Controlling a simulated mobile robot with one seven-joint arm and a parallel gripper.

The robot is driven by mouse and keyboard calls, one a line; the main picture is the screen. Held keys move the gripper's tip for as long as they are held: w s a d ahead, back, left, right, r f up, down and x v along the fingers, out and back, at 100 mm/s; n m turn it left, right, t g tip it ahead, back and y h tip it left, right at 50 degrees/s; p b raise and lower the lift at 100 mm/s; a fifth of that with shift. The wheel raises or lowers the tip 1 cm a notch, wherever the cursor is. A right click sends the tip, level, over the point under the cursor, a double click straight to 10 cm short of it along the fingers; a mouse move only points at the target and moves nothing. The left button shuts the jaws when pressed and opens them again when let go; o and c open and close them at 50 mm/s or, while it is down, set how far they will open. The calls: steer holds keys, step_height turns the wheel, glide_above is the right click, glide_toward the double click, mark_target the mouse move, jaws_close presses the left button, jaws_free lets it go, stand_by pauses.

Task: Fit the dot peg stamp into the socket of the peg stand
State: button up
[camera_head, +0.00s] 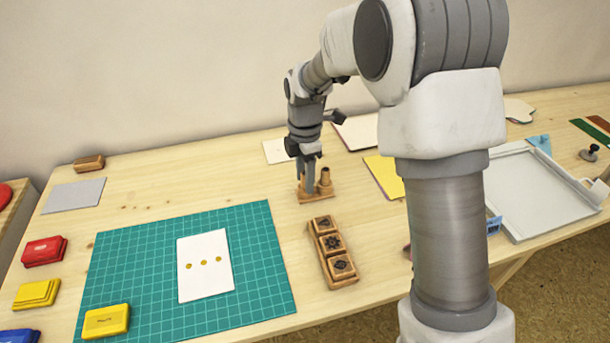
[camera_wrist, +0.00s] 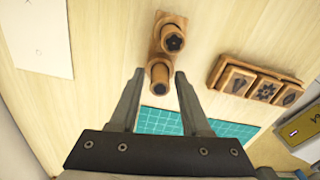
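The wooden peg stand (camera_head: 318,197) is on the table behind the green mat; it also shows in the wrist view (camera_wrist: 155,51). My gripper (camera_wrist: 159,73) is open around the nearer piece, with a narrow gap on each side. It reaches down to the stand in the head view (camera_head: 308,182).
A wooden tray (camera_head: 320,264) of three stamps is in front of the stand. A white card (camera_head: 205,282) with three yellow dots lies on the green mat (camera_head: 140,260), near a yellow inkpad (camera_head: 106,321). Several inkpads are at left. A grey tray (camera_head: 540,230) is at right.

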steer(key=shift+o, duration=0.3)
step_height(320, 180, up, 18)
steer(key=p, duration=0.5)
steer(key=shift+w+d+f, duration=0.15)
steer(key=shift+d+f, duration=0.05)
steer(key=shift+d, duration=0.1)
steer(key=s+d+r+m+t, duration=0.3)
steer(key=s+d+r+m, duration=0.45)
steer(key=s+m, duration=0.3)
steer(key=s+d+f+m+t, duration=0.1)
steer(key=s+d+m, duration=0.2)
steer(key=s+m, duration=0.3)
steer(key=s+d+f+m+t, duration=0.1)
steer(key=s+d+m, duration=0.2)
steer(key=s+m, duration=0.3)
steer(key=s, duration=0.2)
steer(key=shift+s+d+f+t, duration=0.15)
steer(key=shift+s+f+t, duration=0.15)
steer(key=shift+s, duration=0.1)
steer(key=shift+r+m, duration=0.15)
steer(key=shift+m, duration=0.1)
